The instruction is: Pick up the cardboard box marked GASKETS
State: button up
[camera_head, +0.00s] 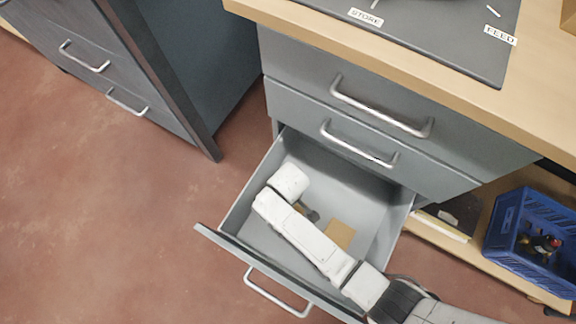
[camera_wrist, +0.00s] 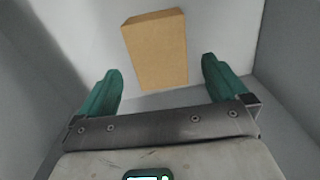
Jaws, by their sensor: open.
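A plain tan cardboard box (camera_head: 340,234) lies in the open drawer, partly hidden by my arm in the head view. No marking can be read on it, so I cannot tell whether it is the GASKETS box. In the wrist view the box (camera_wrist: 157,48) lies ahead, its near end between the lines of the two green fingers. My gripper (camera_wrist: 161,70) is open and empty, with a finger to each side. In the head view my gripper (camera_head: 310,213) is a small dark shape down inside the drawer, mostly hidden by my arm.
The grey open drawer (camera_head: 240,203) has walls close around my arm. Shut drawers and a worktop (camera_head: 545,100) stand above it. A blue crate (camera_head: 500,240) of small parts sits on a low shelf at right. Another cabinet (camera_head: 150,60) stands at left; red floor (camera_head: 90,220) is clear.

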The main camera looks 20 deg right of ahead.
notch_tip(320, 180, down, 8)
jog(key=b, duration=0.4)
jog(key=shift+w+b, duration=0.1)
jog(key=shift+b, duration=0.25)
jog(key=c, duration=1)
jog(key=shift+o, duration=0.2)
jog(key=shift+r, duration=0.1)
